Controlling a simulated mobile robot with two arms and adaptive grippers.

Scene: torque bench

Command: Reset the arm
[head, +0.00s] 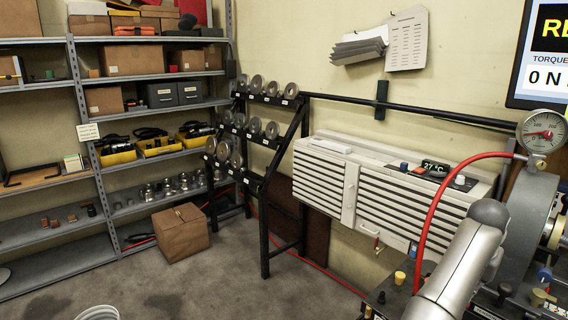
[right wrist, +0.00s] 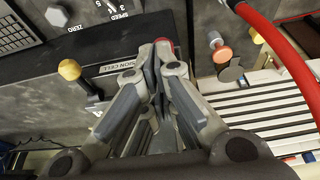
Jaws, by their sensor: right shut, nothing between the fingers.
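My right gripper (right wrist: 153,52) is shut and empty in the right wrist view. Its fingertips are close together in front of a dark panel with a partly hidden label ending in "ION CELL" (right wrist: 120,65). A small red patch shows at the fingertips; I cannot tell what it belongs to. A yellow-knobbed lever (right wrist: 70,69) stands to the left of the fingers, apart from them. In the head view my right arm reaches in at the lower right, and its gripper is hidden. A yellow knob (head: 399,277) shows to the left of that arm. My left gripper is in neither view.
A red hose (head: 425,215) arches beside a round gauge (head: 543,132) at the right. A screen (head: 548,55) reads "TORQUE" and "0 N", cut off. A white slatted unit (head: 330,185) stands against the wall.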

